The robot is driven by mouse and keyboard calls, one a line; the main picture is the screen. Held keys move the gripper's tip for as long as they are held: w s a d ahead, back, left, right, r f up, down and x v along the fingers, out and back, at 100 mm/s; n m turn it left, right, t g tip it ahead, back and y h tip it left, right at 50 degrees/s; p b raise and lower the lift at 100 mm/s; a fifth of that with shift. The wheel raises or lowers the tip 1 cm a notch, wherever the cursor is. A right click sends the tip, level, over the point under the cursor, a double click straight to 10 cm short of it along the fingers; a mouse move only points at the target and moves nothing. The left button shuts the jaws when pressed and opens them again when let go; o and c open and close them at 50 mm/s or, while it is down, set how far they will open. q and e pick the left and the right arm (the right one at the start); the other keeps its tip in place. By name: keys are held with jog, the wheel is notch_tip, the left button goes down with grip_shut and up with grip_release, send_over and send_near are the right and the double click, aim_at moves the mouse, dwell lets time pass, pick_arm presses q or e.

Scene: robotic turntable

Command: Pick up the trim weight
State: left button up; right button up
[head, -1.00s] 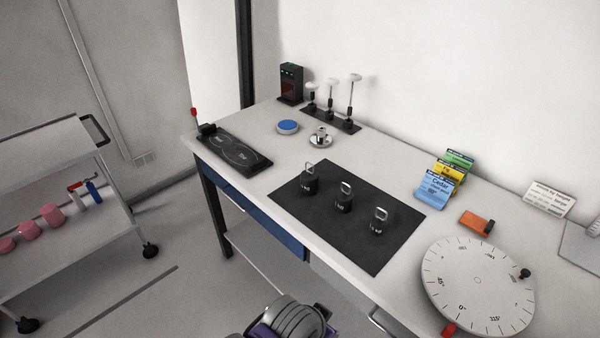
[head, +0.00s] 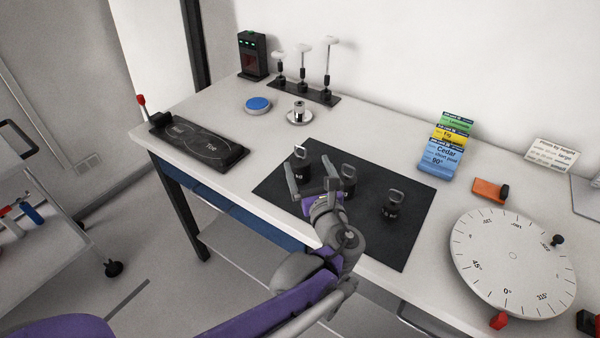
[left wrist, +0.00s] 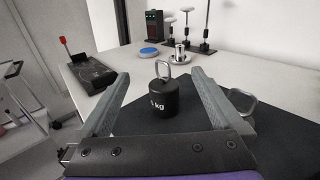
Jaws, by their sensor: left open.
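Three black weights with metal loop handles stand upright on a dark mat (head: 375,240): a left one (head: 302,168), a middle one (head: 348,174) and a right one (head: 391,208). I cannot tell by label which is the trim weight. My left gripper (head: 311,183) is open and empty over the mat's front part, its fingers pointing toward the left weight and partly hiding the middle one. In the left wrist view, the left weight (left wrist: 164,100), with "kg" on it, shows between the open fingers (left wrist: 160,78). Contact is not visible. My right gripper is out of view.
A black tray (head: 200,143) lies left on the table, with a blue disc (head: 257,104) and a metal knob (head: 299,114) behind. A dial turntable (head: 512,262), cards (head: 443,155) and an orange block (head: 487,190) are right. A post rack (head: 303,93) stands behind.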

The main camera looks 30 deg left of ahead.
aim_at(303, 173)
pick_arm(q)
jog(key=f+b, duration=0.1)
jog(key=f, duration=0.3)
jog(key=f+b, duration=0.1)
jog(key=f, duration=0.2)
jog(key=shift+w+d+f, duration=0.1)
jog(key=shift+d+f, duration=0.1)
jog(key=shift+f, duration=0.15)
jog(key=shift+w+a, duration=0.35)
jog(key=shift+a, duration=0.1)
jog(key=x, duration=0.6)
jog(key=shift+w+a, duration=0.1)
jog(key=shift+w, duration=0.1)
jog(key=shift+r, duration=0.2)
grip_shut()
